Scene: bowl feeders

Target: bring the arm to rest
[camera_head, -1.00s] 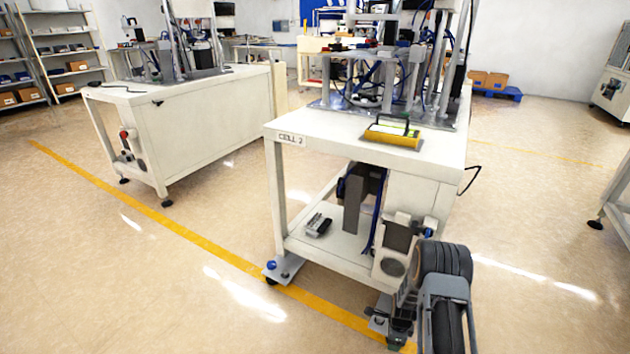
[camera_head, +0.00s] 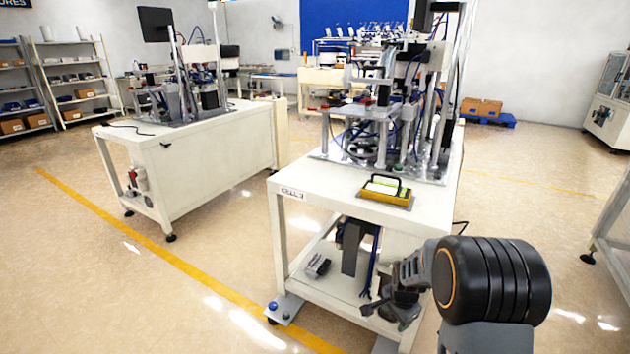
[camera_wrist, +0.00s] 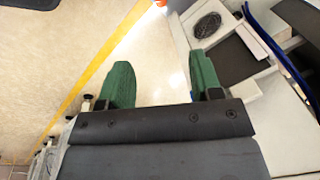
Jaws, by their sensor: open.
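My gripper (camera_head: 397,303) is in front of the lower shelf of the near white workbench (camera_head: 345,207), at the lower right of the head view. My dark arm is folded behind it at the right. In the wrist view my gripper (camera_wrist: 161,85) shows two green fingers set wide apart. Nothing is between them but pale floor and part of the bench's lower frame. The gripper is open and empty.
A yellow tray with a black handle (camera_head: 386,192) sits on the near bench top, beside a tall machine. A second white bench (camera_head: 205,155) stands at the left. Open floor (camera_head: 80,270) with a yellow line lies at the front left.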

